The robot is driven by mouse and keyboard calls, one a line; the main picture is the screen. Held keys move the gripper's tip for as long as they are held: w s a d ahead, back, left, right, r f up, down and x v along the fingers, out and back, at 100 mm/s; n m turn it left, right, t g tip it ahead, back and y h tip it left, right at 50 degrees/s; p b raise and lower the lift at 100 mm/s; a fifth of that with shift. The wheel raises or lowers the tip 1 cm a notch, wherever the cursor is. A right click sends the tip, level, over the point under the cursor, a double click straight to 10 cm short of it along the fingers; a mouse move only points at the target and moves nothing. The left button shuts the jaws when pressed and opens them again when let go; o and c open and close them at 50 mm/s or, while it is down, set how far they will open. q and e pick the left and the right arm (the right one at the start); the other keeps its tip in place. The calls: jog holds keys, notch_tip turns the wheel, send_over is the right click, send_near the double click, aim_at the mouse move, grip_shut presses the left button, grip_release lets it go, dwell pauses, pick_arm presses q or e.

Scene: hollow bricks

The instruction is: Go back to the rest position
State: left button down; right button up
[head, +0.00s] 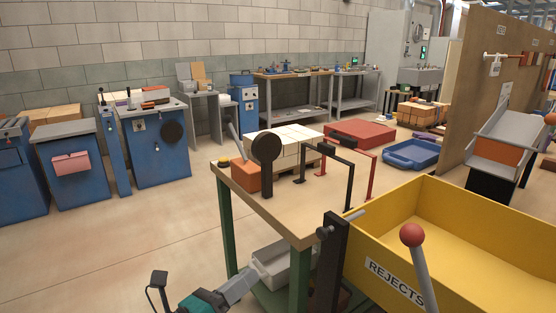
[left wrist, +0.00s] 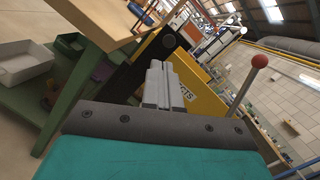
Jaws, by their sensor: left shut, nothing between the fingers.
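My left gripper (head: 250,278) is low in the head view, beside the front legs of the wooden-topped table (head: 300,214). Its grey fingers are together with nothing between them. In the left wrist view the shut left gripper (left wrist: 158,68) points toward the yellow bin (left wrist: 186,78), and the table edge is at upper left. A stack of pale bricks (head: 290,136) stands on the table, well above and apart from the gripper. My right gripper is in neither view.
The yellow bin marked REJECTS (head: 440,235) fills the lower right, with a red-knobbed lever (head: 413,240) in front. A grey tray (head: 280,262) sits on the table's lower shelf. Blue cabinets (head: 155,150) stand at left. The floor (head: 110,250) at lower left is clear.

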pick_arm(q)
jog(key=s+a+f+n+g+y+p, duration=0.1)
jog(key=s+a+f+n+y, duration=0.2)
jog(key=n, duration=0.9)
jog(key=s+a+f+n+g+y, duration=0.1)
jog(key=s+a+f+n+y, duration=0.3)
jog(key=s+f+n, duration=0.4)
jog(key=s+a+f+n+g+y+p, duration=0.1)
jog(key=s+a+f+n+y, duration=0.2)
jog(key=f+n, duration=0.4)
jog(key=s+n+y, duration=0.1)
jog(key=s+n, duration=0.1)
jog(key=n, duration=0.6)
jog(key=shift+s+a+f+n+p, duration=0.2)
jog(key=shift+a+n+p, duration=0.1)
jog(key=shift+a+p, duration=0.05)
